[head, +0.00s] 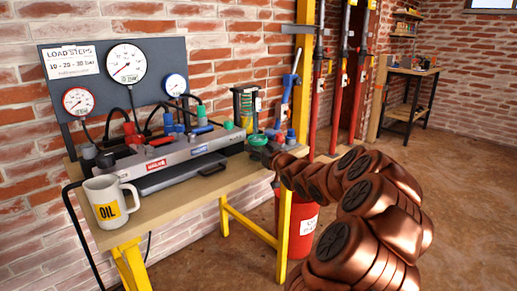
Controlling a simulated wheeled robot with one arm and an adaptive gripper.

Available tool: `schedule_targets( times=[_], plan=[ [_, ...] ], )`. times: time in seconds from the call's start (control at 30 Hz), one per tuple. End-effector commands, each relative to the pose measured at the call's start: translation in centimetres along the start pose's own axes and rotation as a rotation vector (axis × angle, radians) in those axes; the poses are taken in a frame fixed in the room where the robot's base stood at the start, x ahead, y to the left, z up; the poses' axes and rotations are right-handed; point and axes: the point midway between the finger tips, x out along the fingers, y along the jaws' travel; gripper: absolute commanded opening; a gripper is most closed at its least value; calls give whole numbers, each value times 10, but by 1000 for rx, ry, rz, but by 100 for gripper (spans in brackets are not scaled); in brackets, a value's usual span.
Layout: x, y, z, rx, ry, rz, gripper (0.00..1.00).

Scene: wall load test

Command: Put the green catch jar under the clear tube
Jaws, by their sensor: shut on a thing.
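A green round piece, which looks like the green catch jar (258,140), is at the right end of the bench, at the tip of my copper-coloured arm. My gripper (271,158) is small and partly hidden by the arm's links, and it appears shut on this jar. I cannot tell whether the jar touches the bench top. A dark stand (246,104) with an upright green-and-clear column, perhaps the clear tube, rises just behind the jar. The lower end of that column is hard to make out.
A white OIL mug (110,201) stands at the bench's (170,203) front left. A grey manifold (160,150) with coloured fittings fills the middle, below a gauge panel (118,75). A blue-handled lever (287,95) stands at the right. A red bin (302,225) is beside the bench.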

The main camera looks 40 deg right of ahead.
Motion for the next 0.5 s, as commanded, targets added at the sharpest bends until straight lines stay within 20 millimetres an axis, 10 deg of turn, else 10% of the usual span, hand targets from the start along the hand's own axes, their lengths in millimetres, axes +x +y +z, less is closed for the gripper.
schedule_targets(
  times=[0.1, 0.13, 0.5],
  plan=[
    [0, 0, 4, 1, 0, 0, 26],
    [0, 0, 4, 1, -1, 0, 63],
    [0, 0, 3, 0, 0, 0, 88]
  ],
)
